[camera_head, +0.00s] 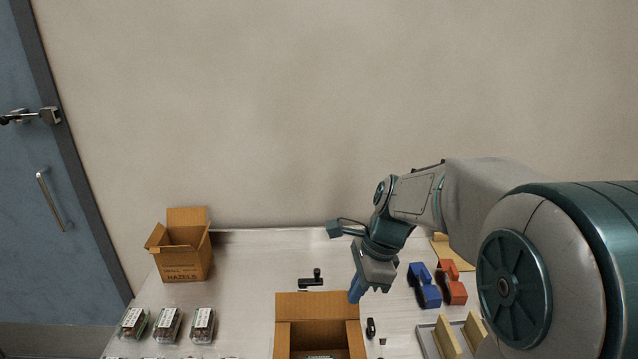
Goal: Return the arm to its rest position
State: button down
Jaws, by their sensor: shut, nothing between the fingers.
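My arm reaches in from the right in the head view, bent at the wrist. My gripper (356,293) points down above the table, at the right edge of an open cardboard box (318,308). Its blue fingers are together with nothing seen between them. I cannot tell from this view how high the fingertips are over the box's rim.
The table (250,260) also holds an open box marked HAZELS (186,262), several clamshell trays (168,324), a black fixture (313,279), a small black item (371,328), blue (424,285) and red (451,284) objects and wooden blocks (447,336). A door (50,170) is at left.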

jog(key=s+d+n+t+h, duration=0.1)
jog(key=s+d+n, duration=0.1)
jog(key=s+n, duration=0.5)
jog(key=s+d+r+n+t+h+b, duration=0.1)
jog(key=s+d+n+t+h, duration=0.1)
jog(key=s+n, duration=0.5)
jog(key=d+n, duration=0.1)
jog(key=n, duration=0.2)
jog(key=shift+s+r+n+t, duration=0.15)
jog(key=shift+r+n+t, duration=0.1)
jog(key=shift+n+t, duration=0.05)
